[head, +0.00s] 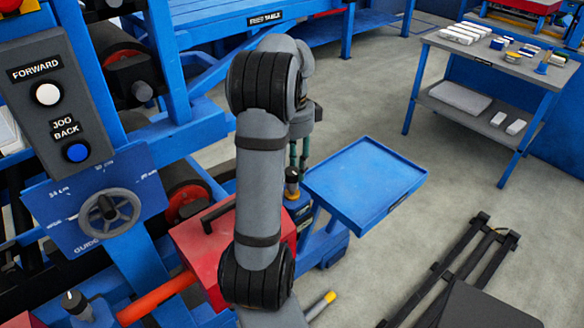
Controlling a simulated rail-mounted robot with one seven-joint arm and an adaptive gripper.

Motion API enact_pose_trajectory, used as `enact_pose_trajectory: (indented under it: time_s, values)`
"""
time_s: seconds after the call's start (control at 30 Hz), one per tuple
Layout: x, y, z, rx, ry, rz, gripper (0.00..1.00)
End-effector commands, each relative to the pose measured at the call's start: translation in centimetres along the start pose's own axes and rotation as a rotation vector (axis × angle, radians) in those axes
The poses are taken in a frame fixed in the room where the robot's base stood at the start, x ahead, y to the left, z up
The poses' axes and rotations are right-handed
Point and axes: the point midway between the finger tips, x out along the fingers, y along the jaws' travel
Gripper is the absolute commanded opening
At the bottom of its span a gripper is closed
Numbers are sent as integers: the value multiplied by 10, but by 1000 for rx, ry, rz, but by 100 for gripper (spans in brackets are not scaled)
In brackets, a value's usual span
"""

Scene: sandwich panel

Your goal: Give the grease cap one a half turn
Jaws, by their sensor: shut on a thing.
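A grease cap (292,175), dark on top with a brassy band below, stands upright on a blue mount at the machine's side, left of the blue tray. My gripper (297,168) points down at it from above and is shut on it. The fingers are small and partly hidden behind my arm, so the exact contact is hard to see. A second, similar dark cap (74,299) stands on a blue block at the lower left, well away from my gripper. I cannot read a number on either cap.
A red box (205,245) with a black handle and an orange bar sit beside my arm. A blue tray (365,185) is close on the right. A handwheel (110,212) and a button panel (55,95) are on the left.

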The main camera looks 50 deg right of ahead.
Motion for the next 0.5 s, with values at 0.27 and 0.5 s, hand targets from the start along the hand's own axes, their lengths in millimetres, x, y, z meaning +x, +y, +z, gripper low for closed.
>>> enact_pose_trajectory:
  time_s: [0.27, 0.5]
  values:
    - [0, 0, 0, 0, 0, 1, 6]
    - [0, 0, 0, -1, 0, 0, 44]
